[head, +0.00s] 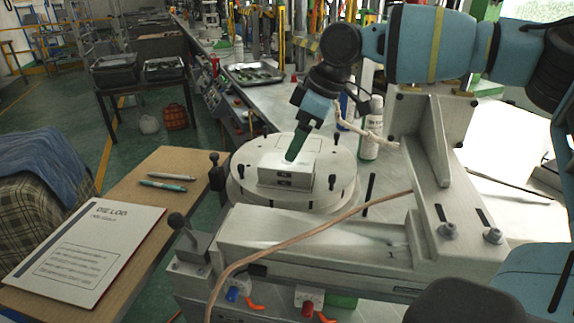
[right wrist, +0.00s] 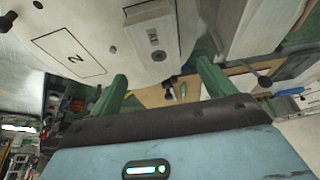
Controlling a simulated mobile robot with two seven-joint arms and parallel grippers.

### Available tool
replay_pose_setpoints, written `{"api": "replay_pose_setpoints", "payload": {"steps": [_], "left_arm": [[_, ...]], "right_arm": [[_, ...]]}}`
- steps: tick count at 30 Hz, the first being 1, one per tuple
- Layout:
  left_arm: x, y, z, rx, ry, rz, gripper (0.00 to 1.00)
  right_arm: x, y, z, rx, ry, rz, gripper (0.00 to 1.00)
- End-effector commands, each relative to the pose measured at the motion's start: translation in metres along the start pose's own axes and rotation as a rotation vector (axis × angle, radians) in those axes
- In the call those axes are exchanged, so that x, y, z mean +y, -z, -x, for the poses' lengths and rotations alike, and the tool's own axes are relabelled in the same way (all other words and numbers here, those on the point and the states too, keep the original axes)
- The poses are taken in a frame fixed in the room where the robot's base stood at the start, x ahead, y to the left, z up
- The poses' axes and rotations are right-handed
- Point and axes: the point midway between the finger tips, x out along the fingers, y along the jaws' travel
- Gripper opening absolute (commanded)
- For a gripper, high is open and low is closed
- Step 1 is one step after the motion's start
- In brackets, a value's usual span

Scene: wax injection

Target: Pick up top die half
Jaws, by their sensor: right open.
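The die (head: 288,177) is a pale metal block with small dark marks on its front face. It sits on the round pale turntable (head: 244,193) in the head view. I cannot tell a seam between its top and bottom halves. In the right wrist view the block (right wrist: 152,36) shows above the gap between my fingers. My right gripper (head: 296,146) is at the block in the head view, its green finger overlapping the block's top. In the right wrist view the gripper (right wrist: 163,80) has its fingers wide apart with nothing between them. My left gripper is not in view.
Black-knobbed posts (head: 332,182) stand around the turntable. A pale machine frame (head: 440,185) with a copper-coloured hose (head: 300,233) is at the right and front. A white bottle (head: 371,130) stands behind. A wooden table (head: 135,190) with a die log (head: 85,250) and pens is at left.

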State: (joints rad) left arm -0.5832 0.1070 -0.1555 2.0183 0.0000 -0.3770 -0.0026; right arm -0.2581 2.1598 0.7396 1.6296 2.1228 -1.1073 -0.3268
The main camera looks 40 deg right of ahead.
Motion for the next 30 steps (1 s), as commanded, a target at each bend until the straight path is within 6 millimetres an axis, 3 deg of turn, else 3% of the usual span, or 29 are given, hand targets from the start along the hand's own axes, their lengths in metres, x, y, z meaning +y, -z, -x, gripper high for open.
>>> {"api": "replay_pose_setpoints", "payload": {"steps": [7, 18, 30], "left_arm": [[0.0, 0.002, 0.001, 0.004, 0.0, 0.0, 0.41], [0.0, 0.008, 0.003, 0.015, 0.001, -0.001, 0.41], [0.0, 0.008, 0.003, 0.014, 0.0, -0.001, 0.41]], "right_arm": [[0.0, -0.001, -0.01, -0.001, 0.0, 0.0, 0.82], [0.0, -0.004, -0.054, 0.0, 0.0, 0.0, 0.82], [0.0, -0.004, -0.057, 0.001, -0.001, 0.0, 0.82]]}}
